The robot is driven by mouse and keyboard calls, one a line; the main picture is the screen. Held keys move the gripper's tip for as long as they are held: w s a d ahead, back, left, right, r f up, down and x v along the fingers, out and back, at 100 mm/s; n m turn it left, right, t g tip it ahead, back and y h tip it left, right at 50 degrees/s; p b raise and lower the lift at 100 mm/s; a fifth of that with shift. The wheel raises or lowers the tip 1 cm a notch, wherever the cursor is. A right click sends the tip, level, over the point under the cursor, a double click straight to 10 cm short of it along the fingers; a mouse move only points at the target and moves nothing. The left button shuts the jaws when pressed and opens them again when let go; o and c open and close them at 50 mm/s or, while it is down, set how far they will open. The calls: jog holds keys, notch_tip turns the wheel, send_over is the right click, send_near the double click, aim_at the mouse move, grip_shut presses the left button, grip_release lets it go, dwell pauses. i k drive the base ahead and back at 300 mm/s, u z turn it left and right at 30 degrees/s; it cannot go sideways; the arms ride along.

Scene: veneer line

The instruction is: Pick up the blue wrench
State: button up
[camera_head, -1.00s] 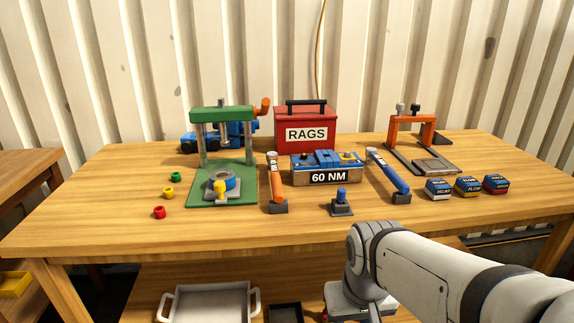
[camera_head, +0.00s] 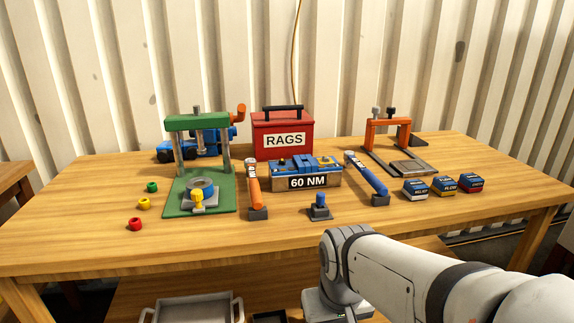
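The blue wrench (camera_head: 368,176) is a long tool with a blue handle and a pale, dark-banded head end. It leans, tilted, with its lower right end in a small dark block (camera_head: 377,198) on the table, to the right of the 60 NM box. A similar orange-handled tool (camera_head: 254,188) stands in its own dark block to the left of that box. My arm reaches in from the lower right, and its bend is in front of the table's front edge, below the blue wrench and apart from it. My gripper's fingers are not visible.
The 60 NM box (camera_head: 305,182) holds blue parts. Nearby are a green press (camera_head: 180,207), a blue-knobbed block (camera_head: 319,207), a red RAGS box (camera_head: 282,124), an orange frame (camera_head: 388,126) and several small labelled boxes (camera_head: 443,186). Free wood (camera_head: 440,218) lies in front.

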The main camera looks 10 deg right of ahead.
aim_at(349, 157)
jog(key=u, duration=2.25)
jog(key=k, duration=1.25)
jog(key=z, duration=1.65)
jog(key=i, duration=1)
jog(key=z, duration=0.05)
